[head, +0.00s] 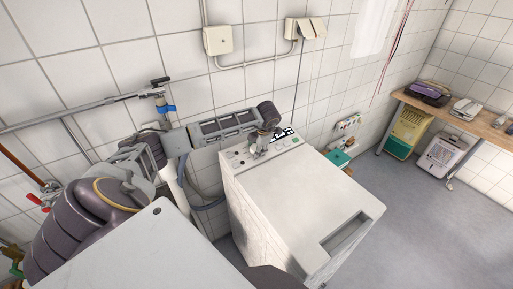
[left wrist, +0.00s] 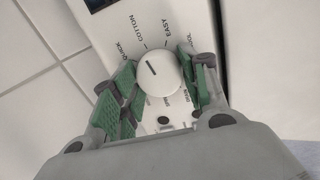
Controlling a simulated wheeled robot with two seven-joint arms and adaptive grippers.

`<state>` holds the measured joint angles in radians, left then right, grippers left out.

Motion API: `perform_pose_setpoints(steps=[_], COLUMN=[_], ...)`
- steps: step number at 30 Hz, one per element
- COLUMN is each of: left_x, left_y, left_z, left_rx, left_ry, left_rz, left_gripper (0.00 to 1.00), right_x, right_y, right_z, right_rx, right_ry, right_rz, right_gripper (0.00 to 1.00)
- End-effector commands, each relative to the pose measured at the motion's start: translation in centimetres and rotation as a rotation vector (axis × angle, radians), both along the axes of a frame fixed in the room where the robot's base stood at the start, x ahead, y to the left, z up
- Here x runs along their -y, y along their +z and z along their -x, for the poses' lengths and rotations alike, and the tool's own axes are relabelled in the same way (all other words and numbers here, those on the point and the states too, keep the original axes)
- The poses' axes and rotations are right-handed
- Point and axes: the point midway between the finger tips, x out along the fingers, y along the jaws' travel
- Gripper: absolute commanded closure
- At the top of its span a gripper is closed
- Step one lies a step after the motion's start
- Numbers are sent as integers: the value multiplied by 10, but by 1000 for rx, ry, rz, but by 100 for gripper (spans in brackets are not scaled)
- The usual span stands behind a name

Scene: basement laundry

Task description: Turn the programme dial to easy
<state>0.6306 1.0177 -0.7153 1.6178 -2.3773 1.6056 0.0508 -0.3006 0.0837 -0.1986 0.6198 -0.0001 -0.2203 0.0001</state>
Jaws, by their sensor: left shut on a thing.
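The programme dial (left wrist: 160,74) is a round white knob with a dark pointer line. The line points up and left in the left wrist view, toward the COTTON side; the EASY label is further right around the dial. My left gripper (head: 258,150) is at the control panel of the white washing machine (head: 290,190). In the left wrist view its green-padded fingers (left wrist: 162,86) stand on both sides of the dial, shut on it. In the head view the gripper hides the dial. My right gripper is out of view.
The machine stands near a white tiled wall (head: 130,60) with pipes and a blue-handled tap (head: 165,108). A teal box (head: 338,159) sits right of the machine. A wooden bench (head: 455,115) stands at the far right. The grey floor (head: 420,220) is clear.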

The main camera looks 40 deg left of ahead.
Motion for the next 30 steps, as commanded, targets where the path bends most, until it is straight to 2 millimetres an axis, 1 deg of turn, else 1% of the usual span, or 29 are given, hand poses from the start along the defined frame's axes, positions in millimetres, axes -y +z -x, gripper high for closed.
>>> perform_pose_setpoints(steps=[11,19,23,30], left_x=[0,0,-1,-1], left_y=[0,0,-1,-1], left_z=[0,0,0,1], left_rx=[-10,-43,-67,-115], left_ry=[-38,-155,-240,-410], left_rz=[-2,-13,-21,-35], left_gripper=[80,80,80,80], right_x=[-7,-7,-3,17], right_y=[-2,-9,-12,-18], right_z=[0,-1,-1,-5], right_rx=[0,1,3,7], right_ry=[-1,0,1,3], right_rz=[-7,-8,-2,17], right_gripper=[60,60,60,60])
